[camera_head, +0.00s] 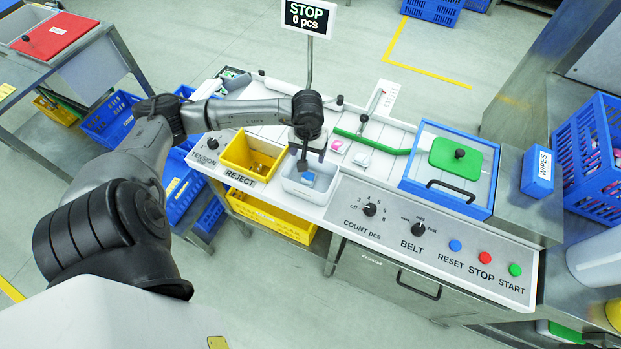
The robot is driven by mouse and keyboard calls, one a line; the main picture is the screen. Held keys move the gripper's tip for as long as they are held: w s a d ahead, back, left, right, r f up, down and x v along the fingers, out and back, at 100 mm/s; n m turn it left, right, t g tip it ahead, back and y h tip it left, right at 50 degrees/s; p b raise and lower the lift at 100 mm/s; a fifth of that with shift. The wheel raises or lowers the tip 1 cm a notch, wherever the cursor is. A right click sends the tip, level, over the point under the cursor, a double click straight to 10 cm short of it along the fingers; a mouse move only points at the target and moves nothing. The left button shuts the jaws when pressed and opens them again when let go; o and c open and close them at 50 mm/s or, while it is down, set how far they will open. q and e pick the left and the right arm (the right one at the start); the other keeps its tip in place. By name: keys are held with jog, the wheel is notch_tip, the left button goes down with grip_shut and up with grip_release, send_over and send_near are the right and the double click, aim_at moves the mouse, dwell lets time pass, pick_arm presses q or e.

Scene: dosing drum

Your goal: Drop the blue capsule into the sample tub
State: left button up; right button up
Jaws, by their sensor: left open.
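The sample tub, a small white open box (322,196), sits at the front edge of the bench, right of the yellow reject bin. A small blue piece, which looks like the blue capsule (308,179), shows inside the tub. My left gripper (303,166) points down over the tub, just above and slightly left of the blue piece. It is open. Its fingers are small and dark in this view, and I cannot tell whether they touch the blue piece. My right gripper is not in view.
The yellow reject bin (237,152) adjoins on the left. A pink piece (337,146) and a whitish piece (361,159) lie by the green guide bar (372,143). A blue-framed cover (417,158) stands right. The control panel (385,232) lies in front. A STOP display (307,17) rises behind.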

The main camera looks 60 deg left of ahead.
pick_arm(q)
notch_tip(320, 180, up, 11)
jog(key=shift+f, duration=0.15)
dwell(0.9)
